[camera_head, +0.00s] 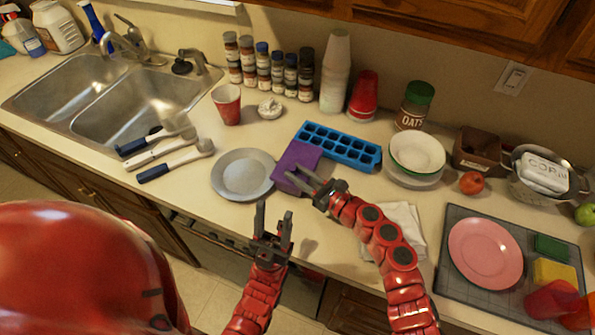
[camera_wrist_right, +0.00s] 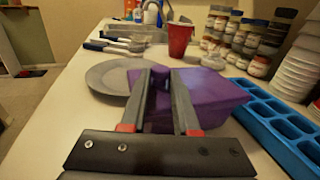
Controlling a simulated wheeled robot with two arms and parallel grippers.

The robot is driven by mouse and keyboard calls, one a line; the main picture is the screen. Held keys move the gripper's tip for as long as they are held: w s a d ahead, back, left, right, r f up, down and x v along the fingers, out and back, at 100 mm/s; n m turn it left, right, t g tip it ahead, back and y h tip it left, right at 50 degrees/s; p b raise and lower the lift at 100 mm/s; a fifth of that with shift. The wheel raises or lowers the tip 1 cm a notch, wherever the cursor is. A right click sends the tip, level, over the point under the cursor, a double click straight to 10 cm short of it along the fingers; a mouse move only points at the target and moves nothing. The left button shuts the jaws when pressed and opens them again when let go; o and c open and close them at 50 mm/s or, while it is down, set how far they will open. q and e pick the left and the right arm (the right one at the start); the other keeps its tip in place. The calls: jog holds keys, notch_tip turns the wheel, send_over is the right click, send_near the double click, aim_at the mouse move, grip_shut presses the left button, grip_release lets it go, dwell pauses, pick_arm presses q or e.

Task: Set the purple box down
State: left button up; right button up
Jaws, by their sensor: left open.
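The purple box (camera_head: 299,156) is at the counter's middle, between the grey plate and the blue ice tray. It also shows in the right wrist view (camera_wrist_right: 215,93). My right gripper (camera_head: 294,176) reaches over it from the right, its fingers apart with a purple part of the box between their tips. Whether the box's underside touches the counter is hidden. My left gripper (camera_head: 272,218) is open and empty, pointing up near the counter's front edge, below the box in the head view.
The grey plate (camera_head: 243,175) is close on the box's left, the blue ice tray (camera_head: 340,145) close behind and right. Stacked bowls (camera_head: 417,151) and a white cloth (camera_head: 405,222) are farther right. A red cup (camera_head: 228,104) stands behind the plate. Bare counter lies in front.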

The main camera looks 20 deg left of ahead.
grip_shut()
dwell(1.0)
